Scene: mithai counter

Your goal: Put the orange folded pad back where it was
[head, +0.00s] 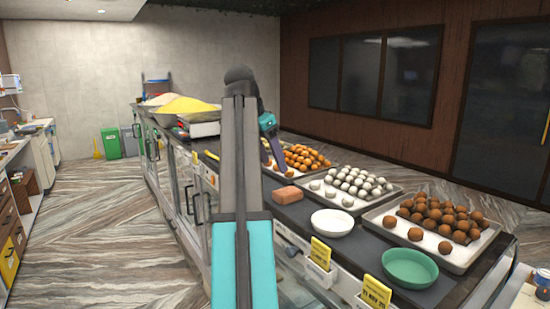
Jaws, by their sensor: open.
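The orange folded pad (287,195) looks like a small salmon-orange block. It lies flat on the dark counter top, left of the tray of white sweets and behind the white bowl. My gripper (267,160) is small and partly hidden behind my own upright arm link, near the left end of the tray of orange sweets. It is open, above and behind the pad, and appears apart from it. No object shows in it.
Trays of orange sweets (303,159), white sweets (336,203) and brown sweets (457,262) line the counter's far side. A white bowl (332,223) and a green bowl (409,268) stand nearer. Yellow price signs (321,252) line the front edge. The floor at left is clear.

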